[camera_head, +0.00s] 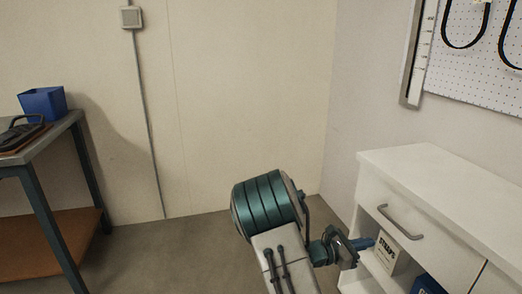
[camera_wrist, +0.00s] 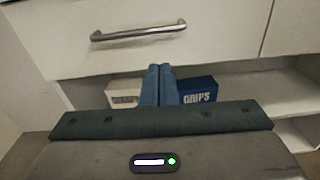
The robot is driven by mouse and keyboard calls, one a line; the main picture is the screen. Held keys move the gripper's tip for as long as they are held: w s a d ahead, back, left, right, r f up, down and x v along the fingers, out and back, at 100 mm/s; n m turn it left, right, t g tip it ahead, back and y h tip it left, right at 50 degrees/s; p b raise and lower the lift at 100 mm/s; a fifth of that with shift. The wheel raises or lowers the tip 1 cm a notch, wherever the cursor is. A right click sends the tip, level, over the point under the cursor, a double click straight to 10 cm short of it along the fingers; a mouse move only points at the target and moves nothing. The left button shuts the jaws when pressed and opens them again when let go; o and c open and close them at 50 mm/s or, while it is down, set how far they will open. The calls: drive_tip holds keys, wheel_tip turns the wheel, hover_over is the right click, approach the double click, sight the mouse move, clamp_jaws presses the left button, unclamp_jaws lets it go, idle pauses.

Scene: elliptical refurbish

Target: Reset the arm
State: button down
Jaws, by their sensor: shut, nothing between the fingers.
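My gripper (camera_head: 362,243) is at the end of my arm, at the open front of the white cabinet (camera_head: 437,170), below its drawer. In the wrist view the two blue fingers of my gripper (camera_wrist: 156,70) are together with nothing between them. Behind them on the shelf are a white box (camera_wrist: 123,92) and a blue box labelled "GRIPS" (camera_wrist: 198,91). The white box also shows in the head view (camera_head: 392,249), just right of my fingers. I cannot tell whether my fingers touch it.
The drawer handle (camera_wrist: 138,33) sticks out above my fingers. A workbench (camera_head: 40,143) with a blue bin (camera_head: 43,103) stands at the left. A pegboard (camera_head: 485,50) hangs above the cabinet. The floor (camera_head: 160,255) between bench and cabinet looks clear.

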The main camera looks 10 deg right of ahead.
drive_tip(key=s+a+r+m+g+y+p, duration=0.2)
drive_tip(key=s+a+r+m+y+p, duration=0.1)
drive_tip(key=s+r+m+y+p, duration=0.25)
drive_tip(key=s+a+r+m+g+y+p, duration=0.2)
drive_tip(key=s+a+r+m+y+p, duration=0.1)
drive_tip(key=s+r+m+p, duration=0.4)
drive_tip(key=s+a+r+m+t+y+p, duration=0.2)
drive_tip(key=s+a+r+m+y+p, duration=0.1)
drive_tip(key=a+r, duration=0.5)
drive_tip(key=s+a+r+m+t+y+p, duration=0.2)
drive_tip(key=s+a+r+m+y+p, duration=0.2)
drive_tip(key=s+a+r+y+p, duration=0.2)
wheel_tip(320, 180, up, 5)
drive_tip(key=shift+s+a+f, duration=0.2)
drive_tip(key=shift+a, duration=1.05)
